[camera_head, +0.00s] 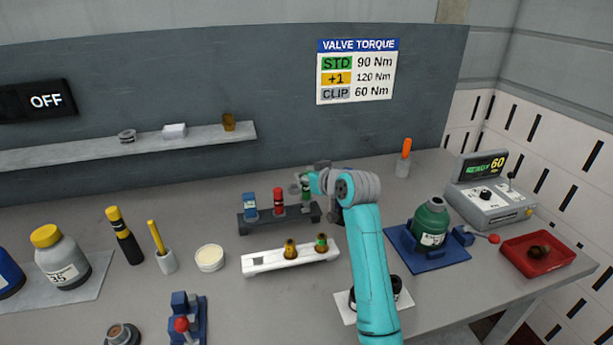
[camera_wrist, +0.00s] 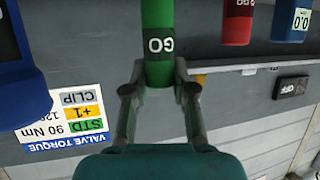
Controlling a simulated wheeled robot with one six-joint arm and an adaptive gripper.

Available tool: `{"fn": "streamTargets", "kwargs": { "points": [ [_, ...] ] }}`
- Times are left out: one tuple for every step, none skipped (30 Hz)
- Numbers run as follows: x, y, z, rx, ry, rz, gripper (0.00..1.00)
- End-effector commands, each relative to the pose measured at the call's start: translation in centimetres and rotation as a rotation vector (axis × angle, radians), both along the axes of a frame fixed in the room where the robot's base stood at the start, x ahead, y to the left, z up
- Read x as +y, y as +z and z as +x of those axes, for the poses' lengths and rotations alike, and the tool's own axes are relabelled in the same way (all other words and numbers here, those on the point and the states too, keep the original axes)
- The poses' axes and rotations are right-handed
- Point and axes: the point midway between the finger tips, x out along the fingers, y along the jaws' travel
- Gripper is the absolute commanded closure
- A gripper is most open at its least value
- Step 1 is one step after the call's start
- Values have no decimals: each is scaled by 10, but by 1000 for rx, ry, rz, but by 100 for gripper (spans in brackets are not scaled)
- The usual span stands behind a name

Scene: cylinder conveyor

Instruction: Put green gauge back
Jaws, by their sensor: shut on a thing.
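The green gauge (camera_wrist: 157,20), marked GO, is between the two fingers of my gripper (camera_wrist: 159,90) in the wrist view, and the fingers are shut on it. In the head view the green gauge (camera_head: 306,193) is upright at the right end of the dark rack (camera_head: 285,224), partly hidden by my gripper (camera_head: 307,183). I cannot tell whether its lower end is seated in the rack. A red gauge (camera_head: 278,200) and a blue gauge (camera_head: 250,206) stand in the rack to its left. They also show in the wrist view, red (camera_wrist: 237,22) and blue (camera_wrist: 292,20).
A white holder (camera_head: 270,266) with two brass-coloured pieces stands in front of the rack. A green bottle (camera_head: 431,222) on a blue base (camera_head: 405,250) is right of my arm. The valve torque sign (camera_head: 357,72) hangs on the wall behind. A shelf (camera_head: 70,155) is at the left.

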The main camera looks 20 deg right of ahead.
Motion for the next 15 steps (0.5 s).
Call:
{"fn": "streamTargets", "kwargs": {
  "points": [
    [0, 1, 0, -1, 0, 0, 100],
    [0, 1, 0, -1, 0, 0, 100],
    [0, 1, 0, -1, 0, 0, 100],
    [0, 1, 0, -1, 0, 0, 100],
    [0, 1, 0, -1, 0, 0, 100],
    [0, 0, 0, -1, 0, 0, 100],
    [0, 0, 0, -1, 0, 0, 100],
    [0, 0, 0, -1, 0, 0, 100],
    [0, -1, 0, -1, 0, 0, 100],
    [0, -2, 0, -1, 0, 0, 100],
    [0, -2, 0, -1, 0, 0, 100],
    [0, -3, 0, -1, 0, 0, 100],
    [0, -4, 0, -1, 0, 0, 100],
    [0, -4, 0, -1, 0, 0, 100],
    [0, -5, 0, -1, 0, 0, 100]
  ]
}}
